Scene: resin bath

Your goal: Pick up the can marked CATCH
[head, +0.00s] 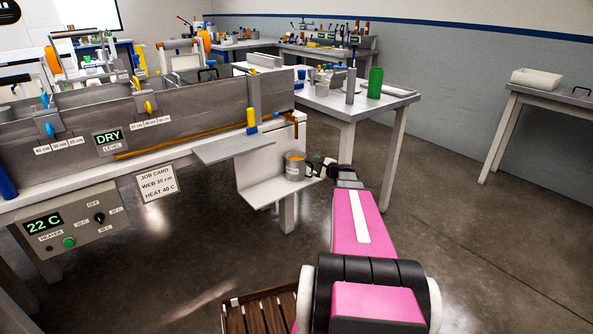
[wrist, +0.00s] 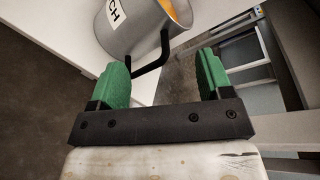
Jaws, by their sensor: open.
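The can marked CATCH (head: 295,166) is a grey metal can with an orange inside, standing on a low white shelf (head: 272,192) at the right end of the bath. In the wrist view the can (wrist: 138,30) shows a white label ending in "CH" and a dark handle (wrist: 152,60) toward my gripper. My gripper (head: 318,168) is just right of the can in the head view. In the wrist view its two green fingers (wrist: 168,75) are apart, with the handle's end reaching between them near the left finger. Whether they touch is unclear.
A grey ledge (head: 234,147) sits above and left of the shelf. The long grey bath (head: 80,130) runs left. A table with a green cup (head: 375,83) stands behind. A wooden slatted stand (head: 260,312) is on the floor in front. Floor at right is clear.

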